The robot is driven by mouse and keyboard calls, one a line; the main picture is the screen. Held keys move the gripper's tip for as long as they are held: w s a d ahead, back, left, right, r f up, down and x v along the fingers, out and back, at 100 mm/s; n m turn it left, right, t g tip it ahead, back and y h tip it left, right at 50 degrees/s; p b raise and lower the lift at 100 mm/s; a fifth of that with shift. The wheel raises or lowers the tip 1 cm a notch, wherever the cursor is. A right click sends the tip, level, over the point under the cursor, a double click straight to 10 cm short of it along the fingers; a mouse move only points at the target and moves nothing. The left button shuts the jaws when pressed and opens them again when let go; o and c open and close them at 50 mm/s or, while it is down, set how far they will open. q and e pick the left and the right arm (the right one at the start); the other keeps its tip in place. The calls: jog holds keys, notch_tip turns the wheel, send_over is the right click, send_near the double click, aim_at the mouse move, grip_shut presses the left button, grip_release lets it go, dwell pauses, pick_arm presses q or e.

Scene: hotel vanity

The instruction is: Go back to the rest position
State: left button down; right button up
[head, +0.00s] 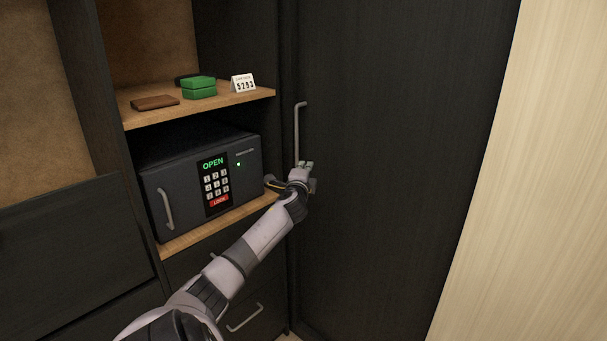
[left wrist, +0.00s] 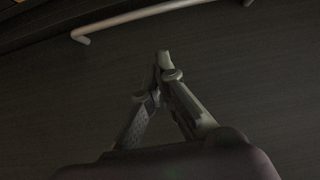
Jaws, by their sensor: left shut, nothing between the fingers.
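My left gripper (head: 306,165) reaches out in front of the dark wardrobe door, just below the upright metal door handle (head: 299,130). In the left wrist view its fingers (left wrist: 160,58) are together and hold nothing. The handle also shows there as a pale bar (left wrist: 150,18) beyond the fingertips, apart from them. My left arm crosses the head view from the bottom left. My right gripper is not in view.
A dark safe (head: 207,180) with a lit OPEN panel stands on the lower shelf left of my gripper. The upper shelf (head: 235,101) holds a green box (head: 199,88), a brown wallet (head: 155,103) and a number card (head: 243,83). A drawer handle (head: 245,318) is below.

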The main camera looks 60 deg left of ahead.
pick_arm(q)
jog(key=s+d+f+n+g+h, duration=0.15)
jog(key=s+d+f, duration=0.4)
jog(key=f, duration=0.95)
jog(key=s+d+f+g+h, duration=0.3)
jog(key=d+f, duration=0.4)
jog(key=f, duration=0.8)
jog(key=s+d+f+n+g+h, duration=0.1)
jog(key=s+d+f+h, duration=0.35)
jog(key=f, duration=1.05)
jog(key=s+d+f+n+g+h, duration=0.1)
jog(key=s+d+f+n+g, duration=0.15)
jog(key=s+d+f, duration=1.4)
jog(key=s+d+f+g+h, duration=0.1)
jog(key=s+d+f, duration=0.2)
jog(key=s+d, duration=0.6)
jog(key=s+d+f+n+g+h, duration=0.1)
jog(key=s+d+f+g+h, duration=0.1)
jog(key=s+d, duration=0.7)
jog(key=shift+s+d+f, duration=0.3)
jog(key=shift+d+f, duration=0.3)
jog(key=shift+f, duration=0.2)
